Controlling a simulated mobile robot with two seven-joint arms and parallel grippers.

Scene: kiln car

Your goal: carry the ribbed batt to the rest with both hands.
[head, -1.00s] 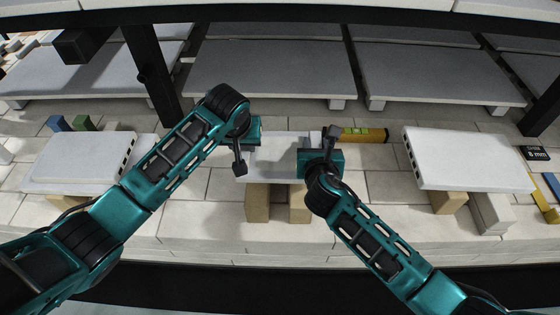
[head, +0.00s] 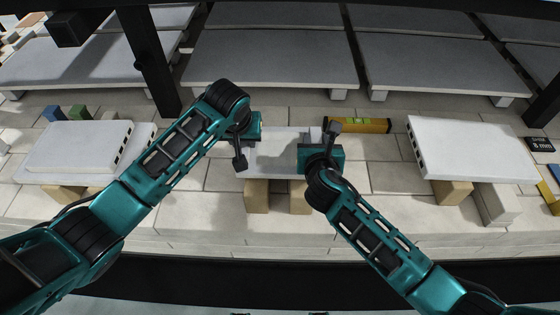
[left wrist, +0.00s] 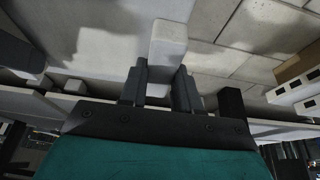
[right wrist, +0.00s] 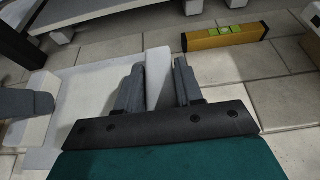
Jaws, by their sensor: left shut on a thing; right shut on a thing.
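The ribbed batt (head: 278,150) is a pale slab in the middle of the head view, between my two grippers and partly hidden by them. My left gripper (head: 240,158) is shut on a white rib (left wrist: 168,45) at the batt's left end. My right gripper (head: 330,140) is shut on another white rib (right wrist: 158,75) at its right end. Two tan blocks, left (head: 257,197) and right (head: 299,199), stand below the batt's front edge. I cannot tell whether the batt touches them or which support is the rest.
White slabs with holed edges lie at the left (head: 75,146) and right (head: 472,150), the right one on blocks. A yellow spirit level (head: 362,125) lies behind my right gripper. A dark post (head: 148,65) and grey shelves (head: 270,60) stand behind.

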